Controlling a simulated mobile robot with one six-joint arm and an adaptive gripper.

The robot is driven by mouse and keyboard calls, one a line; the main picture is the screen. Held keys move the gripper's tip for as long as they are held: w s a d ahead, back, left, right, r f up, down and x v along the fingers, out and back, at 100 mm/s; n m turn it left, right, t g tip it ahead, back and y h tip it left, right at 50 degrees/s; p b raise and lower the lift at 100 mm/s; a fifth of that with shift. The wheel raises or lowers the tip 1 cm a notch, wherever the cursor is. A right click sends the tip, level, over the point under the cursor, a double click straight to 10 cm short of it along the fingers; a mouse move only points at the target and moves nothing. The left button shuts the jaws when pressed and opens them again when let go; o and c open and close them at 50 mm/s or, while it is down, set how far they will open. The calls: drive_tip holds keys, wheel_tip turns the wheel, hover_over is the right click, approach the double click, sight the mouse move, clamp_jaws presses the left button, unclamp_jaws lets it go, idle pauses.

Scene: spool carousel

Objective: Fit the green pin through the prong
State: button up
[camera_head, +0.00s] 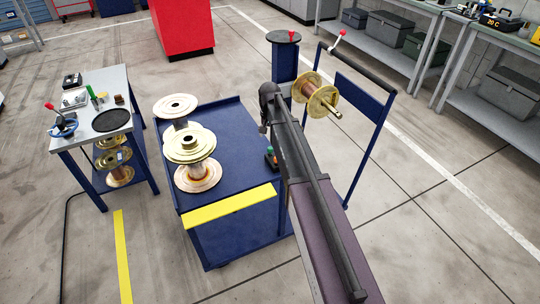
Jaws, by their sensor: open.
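A slim green piece (91,92), which looks like the green pin, stands on the small grey-topped table at the left. A brass-coloured prong (334,112) sticks out of a copper-wound spool (314,88) at the blue carousel post (284,62). The hole for a pin is too small to make out. My arm reaches up from the bottom middle across the blue cart. My gripper (263,129) is small and dark at its far end, open, partly hidden by the arm. It is left of the prong and well right of the table, with nothing visible in it.
The blue cart (236,236) carries cream-flanged spools (190,146) and a small box with green and red parts (271,158). The table (112,78) also holds a black disc (111,120) and small tools. A blue frame (372,140) stands at the right.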

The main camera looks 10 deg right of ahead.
sight(270, 147)
drive_tip(key=shift+f+b, duration=1.45)
drive_tip(key=shift+f, duration=0.3)
drive_tip(key=shift+w+d+f+b, duration=0.1)
drive_tip(key=shift+w+f+b, duration=0.05)
drive_tip(key=shift+f+b, duration=2.45)
clamp_jaws()
